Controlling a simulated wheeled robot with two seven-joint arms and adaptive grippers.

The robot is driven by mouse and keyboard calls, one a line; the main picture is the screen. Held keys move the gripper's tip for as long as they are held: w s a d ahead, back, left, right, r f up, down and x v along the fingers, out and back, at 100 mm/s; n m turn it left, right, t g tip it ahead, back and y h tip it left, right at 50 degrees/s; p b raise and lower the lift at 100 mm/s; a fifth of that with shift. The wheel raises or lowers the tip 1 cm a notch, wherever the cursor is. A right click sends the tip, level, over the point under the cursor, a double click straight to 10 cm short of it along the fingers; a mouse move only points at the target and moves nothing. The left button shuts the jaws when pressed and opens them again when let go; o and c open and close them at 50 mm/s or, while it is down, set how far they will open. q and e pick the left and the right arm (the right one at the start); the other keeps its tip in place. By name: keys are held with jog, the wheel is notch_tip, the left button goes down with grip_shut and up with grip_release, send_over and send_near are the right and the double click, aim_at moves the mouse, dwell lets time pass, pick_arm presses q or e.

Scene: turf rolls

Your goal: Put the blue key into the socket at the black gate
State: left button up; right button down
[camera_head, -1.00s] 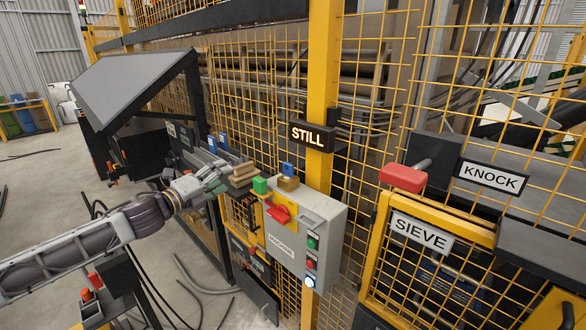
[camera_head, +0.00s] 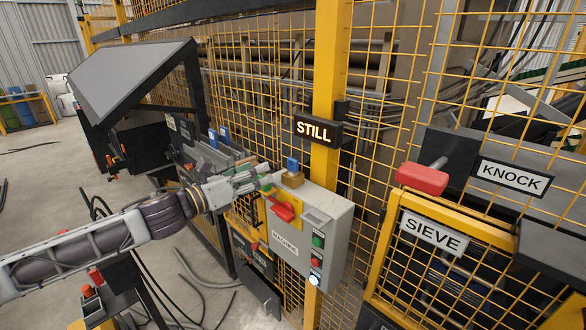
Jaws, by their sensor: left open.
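A small blue piece (camera_head: 292,164) stands upright in a brown block (camera_head: 292,180) on top of the grey machine box (camera_head: 322,225). Two more blue pieces (camera_head: 213,138) and (camera_head: 224,134) show farther back, beyond my left gripper. I cannot tell which blue piece is the key. My left gripper (camera_head: 262,180) is open, its fingertips at the left end of the box top, a little left of the blue piece and apart from it. It partly covers a green block there. A black-framed mesh gate (camera_head: 208,215) stands behind my left arm; its socket I cannot make out. My right gripper is out of view.
The box has a red handle (camera_head: 284,211) and buttons. A yellow post with a STILL sign (camera_head: 318,130) rises behind it. A yellow SIEVE gate (camera_head: 432,234) and red-headed mallet (camera_head: 424,178) are at right. Cables lie on the floor.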

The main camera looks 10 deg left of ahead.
aim_at(293, 170)
pick_arm(q)
jog(key=m, duration=0.4)
dwell(0.6)
jog(key=shift+w+r, duration=0.1)
jog(key=shift+w, duration=0.1)
jog(key=p+x, duration=0.3)
jog(key=x, duration=0.5)
jog(key=shift+p, duration=0.4)
dwell(0.4)
jog(key=shift+d, duration=0.15)
jog(key=shift+w, duration=0.15)
